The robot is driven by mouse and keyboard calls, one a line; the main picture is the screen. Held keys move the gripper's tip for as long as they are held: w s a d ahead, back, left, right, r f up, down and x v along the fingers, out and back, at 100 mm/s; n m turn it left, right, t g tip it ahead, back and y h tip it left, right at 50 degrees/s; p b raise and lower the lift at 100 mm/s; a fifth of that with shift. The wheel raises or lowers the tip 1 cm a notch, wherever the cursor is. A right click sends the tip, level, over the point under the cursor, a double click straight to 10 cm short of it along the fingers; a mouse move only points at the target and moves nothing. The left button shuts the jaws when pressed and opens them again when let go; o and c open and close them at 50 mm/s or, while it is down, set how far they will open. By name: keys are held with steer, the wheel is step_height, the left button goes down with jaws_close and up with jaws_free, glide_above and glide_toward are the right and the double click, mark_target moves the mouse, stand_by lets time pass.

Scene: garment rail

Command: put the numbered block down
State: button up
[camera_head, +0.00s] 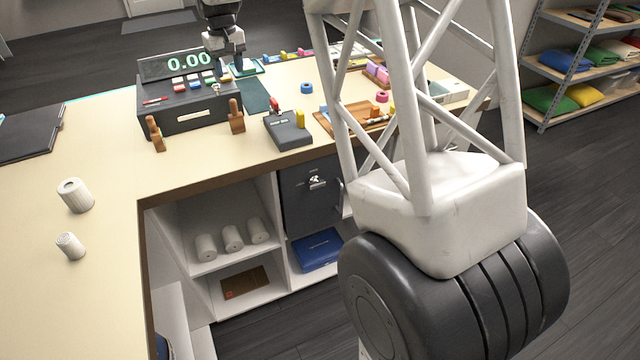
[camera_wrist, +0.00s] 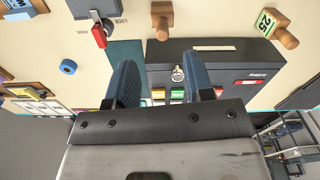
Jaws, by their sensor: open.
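My gripper (camera_head: 228,65) is open over the dark cash register (camera_head: 195,112) in the head view. In the wrist view its two fingers (camera_wrist: 164,80) are apart with nothing held between them; coloured register keys show beyond the gap. A green face marked 25 (camera_wrist: 266,22) shows on a wooden piece at the upper right of the wrist view, joined to or touching a wooden knob (camera_wrist: 286,38). It stands on the counter beside the register, apart from my fingers. The number cannot be read in the head view, where a wooden piece (camera_head: 155,133) stands left of the register front.
A second wooden piece (camera_head: 237,117) stands at the register's right front. A grey box (camera_head: 288,130) with red and yellow parts and a wooden tray (camera_head: 350,118) stand to the right. Two white rolls (camera_head: 75,195) stand on the left counter (camera_head: 105,245), which is mostly clear.

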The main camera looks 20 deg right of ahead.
steer(key=s+d+r+m+t, duration=0.1)
steer(key=s+r, duration=0.2)
steer(key=s, duration=1.1)
steer(key=s+d+r, duration=0.1)
steer(key=s+r, duration=0.2)
steer(key=s, duration=1.2)
steer(key=s+f, duration=0.3)
steer(key=s, duration=0.9)
steer(key=s+d+f+m+t, duration=0.1)
steer(key=s+f, duration=0.3)
steer(key=s, duration=0.8)
steer(key=shift+s, duration=0.15)
